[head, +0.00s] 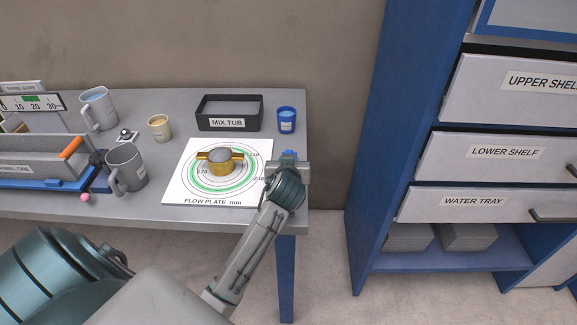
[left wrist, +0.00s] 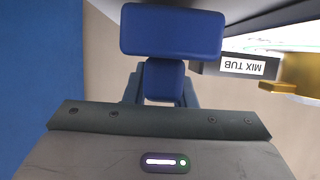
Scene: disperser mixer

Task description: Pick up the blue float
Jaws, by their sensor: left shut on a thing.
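The blue float is a blue block with a narrower blue stem, seen large in the left wrist view (left wrist: 172,32). My left gripper (left wrist: 163,88) is shut on its stem, with a finger on each side. In the head view my left gripper (head: 289,166) is at the right edge of the table, just right of the flow plate. Only a small blue patch of the float (head: 290,154) shows there; my gripper hides the rest. My right gripper is not in view.
Behind are the black mix tub (head: 229,112) and a blue cup (head: 287,121). Grey mugs (head: 126,168) stand left. A blue drawer cabinet (head: 405,110) stands right, across a floor gap.

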